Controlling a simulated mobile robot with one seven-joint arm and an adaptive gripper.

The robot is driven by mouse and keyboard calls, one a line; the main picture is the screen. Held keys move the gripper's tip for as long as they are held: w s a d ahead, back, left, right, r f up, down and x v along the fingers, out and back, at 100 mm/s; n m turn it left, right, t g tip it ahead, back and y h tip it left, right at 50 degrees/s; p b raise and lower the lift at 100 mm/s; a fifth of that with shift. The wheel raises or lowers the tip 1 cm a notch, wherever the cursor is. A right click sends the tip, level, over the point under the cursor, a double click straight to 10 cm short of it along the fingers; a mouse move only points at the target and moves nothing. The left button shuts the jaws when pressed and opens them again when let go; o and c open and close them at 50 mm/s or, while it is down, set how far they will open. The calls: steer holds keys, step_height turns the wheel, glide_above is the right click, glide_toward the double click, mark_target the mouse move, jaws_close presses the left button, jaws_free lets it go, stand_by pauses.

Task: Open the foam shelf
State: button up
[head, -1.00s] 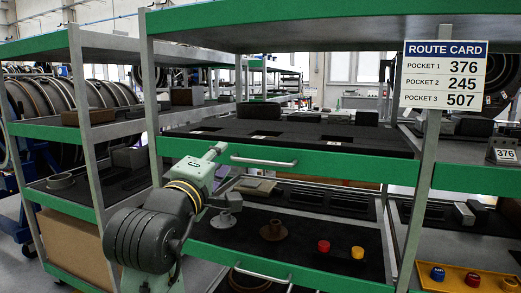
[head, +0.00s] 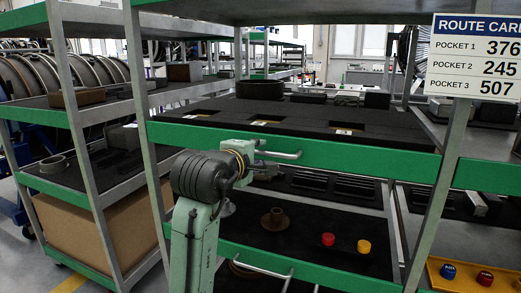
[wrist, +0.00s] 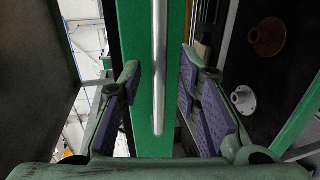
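The foam shelf (head: 290,124) is the upper pull-out level, with black foam, several square cut-outs and a green front (head: 350,158). Its silver bar handle (head: 279,155) runs along the front, and its foam sits within the rack. In the wrist view the handle (wrist: 159,70) stands upright in the picture, between the two fingers of my gripper (wrist: 160,64). The fingers are spread wide, with visible gaps on both sides of the bar. In the head view my gripper (head: 250,158) is at the handle's left end, its fingers mostly hidden by my arm.
A lower shelf with a green front (head: 330,273) holds a brown flanged part (head: 275,219), a red knob (head: 328,239) and a yellow knob (head: 364,246). A rack post (head: 148,130) stands left of my arm. A route card (head: 486,58) hangs at upper right.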

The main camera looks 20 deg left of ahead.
steer(key=shift+w+f, duration=0.15)
steer(key=shift+w, duration=0.85)
jaws_close()
